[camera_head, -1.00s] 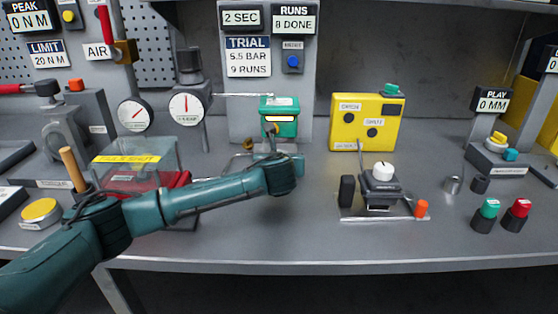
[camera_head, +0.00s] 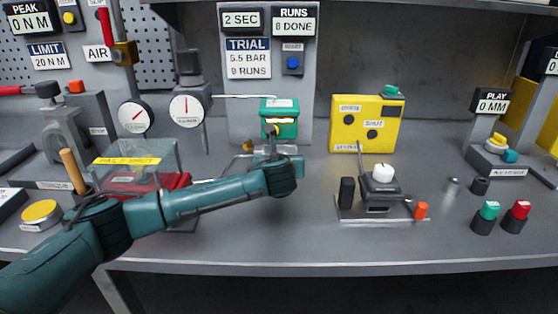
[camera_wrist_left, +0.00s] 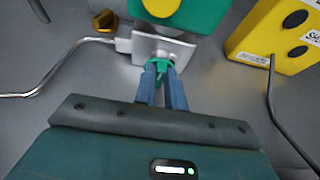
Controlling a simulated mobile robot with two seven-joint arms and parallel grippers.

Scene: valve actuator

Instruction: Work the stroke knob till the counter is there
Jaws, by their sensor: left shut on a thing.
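The green actuator box (camera_head: 280,108) stands at the back middle below the panel. Its front carries a yellow bar (camera_head: 281,122). The counter (camera_head: 293,21) reads RUNS 8 DONE. The trial plate (camera_head: 248,57) reads 5.5 BAR, 9 RUNS. My left gripper (camera_wrist_left: 163,75) is shut on a small green piece (camera_wrist_left: 155,66) in front of a metal bracket (camera_wrist_left: 160,47) under the green box, seen in the left wrist view. The piece is probably the stroke knob; its label cannot be seen. In the head view my own wrist partly hides this spot. My right gripper is not in view.
A yellow box (camera_head: 366,121) with a SHUT label stands right of the actuator. Two gauges (camera_head: 187,109) stand left. A blue button (camera_head: 293,62) is on the panel. The front middle of the bench is clear.

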